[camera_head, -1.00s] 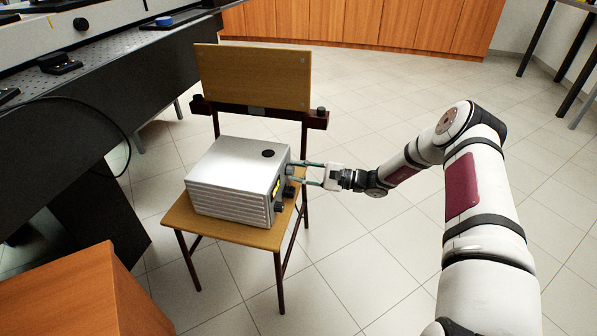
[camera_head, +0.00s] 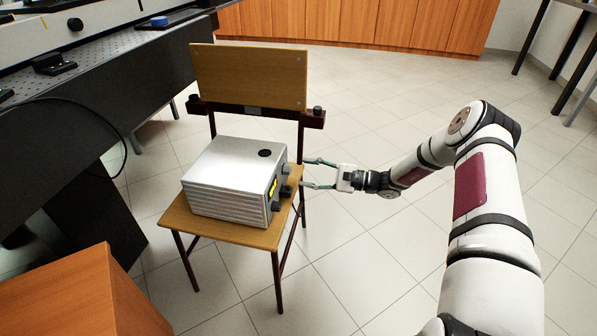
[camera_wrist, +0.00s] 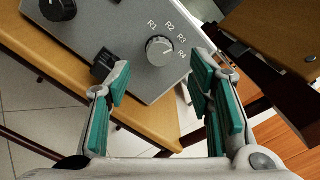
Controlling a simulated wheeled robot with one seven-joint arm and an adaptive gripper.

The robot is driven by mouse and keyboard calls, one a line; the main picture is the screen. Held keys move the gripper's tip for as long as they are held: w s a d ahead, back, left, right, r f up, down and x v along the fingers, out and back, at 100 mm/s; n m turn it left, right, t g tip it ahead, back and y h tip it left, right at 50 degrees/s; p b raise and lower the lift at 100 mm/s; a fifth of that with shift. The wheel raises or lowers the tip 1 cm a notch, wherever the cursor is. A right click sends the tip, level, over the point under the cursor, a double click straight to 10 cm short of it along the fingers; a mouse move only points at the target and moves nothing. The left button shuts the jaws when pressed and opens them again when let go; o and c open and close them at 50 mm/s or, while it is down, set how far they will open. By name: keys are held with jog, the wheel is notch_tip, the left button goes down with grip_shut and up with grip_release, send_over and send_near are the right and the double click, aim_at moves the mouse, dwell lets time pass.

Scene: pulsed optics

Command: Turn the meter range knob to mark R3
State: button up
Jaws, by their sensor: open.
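The meter (camera_head: 232,178) is a silver-grey box on a wooden chair, its knobbed panel facing right toward my gripper. In the wrist view its panel (camera_wrist: 112,30) carries a grey range knob (camera_wrist: 159,51) with marks R1, R2, R3 and R4 printed in an arc above and to its right. I cannot tell surely which mark the knob points at. My gripper (camera_head: 306,173) is open and empty, just right of the panel and apart from it. In the wrist view its green-padded fingers (camera_wrist: 163,77) stand on either side below the knob, with a clear gap between.
A black knob (camera_wrist: 58,9) and a dark block-shaped part (camera_wrist: 106,63) sit on the same panel. The chair (camera_head: 232,232) has a backrest (camera_head: 249,75) behind the meter. A dark optical bench (camera_head: 95,90) stands left and an orange-brown box (camera_head: 80,290) front left.

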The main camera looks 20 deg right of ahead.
jog(key=v, duration=0.7)
jog(key=shift+s+d, duration=0.15)
jog(key=shift+d, duration=0.05)
